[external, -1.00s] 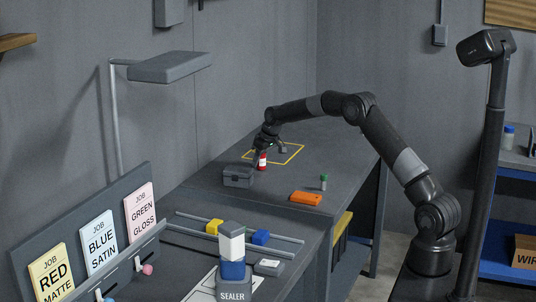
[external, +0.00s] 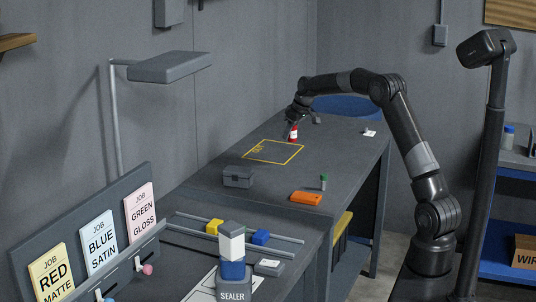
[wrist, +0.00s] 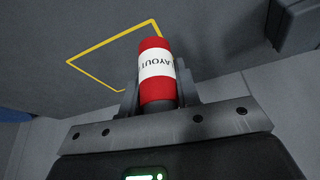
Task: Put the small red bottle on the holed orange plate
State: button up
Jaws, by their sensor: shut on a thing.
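The small red bottle (external: 293,132) has a white label band. My gripper (external: 295,123) is shut on it, above the far part of the bench. In the wrist view the red bottle (wrist: 156,72) stands between the fingers, its label partly readable as "LAYOUT". Nothing is seen on the plate.
A yellow outlined square (external: 272,151) marks bare bench. Yellow and blue blocks on rails stand nearer the front.

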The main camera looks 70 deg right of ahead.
jog(key=s+a+r+n+g+y, duration=0.1)
jog(key=s+a+n+g+y, duration=0.15)
jog(key=s+a+n, duration=0.8)
jog(key=s+a+r+n+g+y, duration=0.1)
jog(key=s+a+n+y, duration=0.2)
jog(key=s+a+n, duration=0.7)
jog(key=m, duration=0.4)
send_over(302, 198)
jog(key=d, duration=0.2)
jog(key=shift+h, duration=0.35)
jog(key=f, duration=0.7)
jog(key=shift+s+a, duration=0.15)
jog(key=shift+a, duration=0.05)
jog(key=shift+f, duration=2)
jog(key=o, duration=1)
jog(key=shift+f, duration=0.1)
jog(key=shift+c, duration=0.2)
